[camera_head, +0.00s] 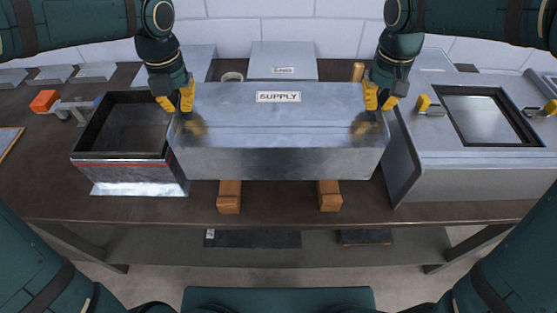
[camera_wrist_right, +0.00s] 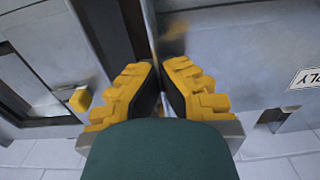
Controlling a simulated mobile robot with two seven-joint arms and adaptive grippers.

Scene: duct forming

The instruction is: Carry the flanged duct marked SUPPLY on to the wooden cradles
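The silver duct marked SUPPLY (camera_head: 278,130) spans the middle of the head view, roughly level, label on top. Two wooden cradles (camera_head: 229,197) (camera_head: 330,196) show below its front edge, and the duct hides the rest of them. I cannot tell whether it touches them. My left gripper (camera_head: 176,104) has its yellow fingers either side of the duct's left end edge. My right gripper (camera_head: 380,102) is likewise at the right end edge. In the right wrist view its fingers (camera_wrist_right: 160,78) close narrowly around that edge, with the duct's side (camera_wrist_right: 225,50) at right.
An open-topped metal box (camera_head: 125,175) stands close at the duct's left. A metal unit with a framed window (camera_head: 450,180) stands close at its right. Another labelled duct (camera_head: 283,57) is behind. The dark table (camera_head: 275,210) has a bare strip in front.

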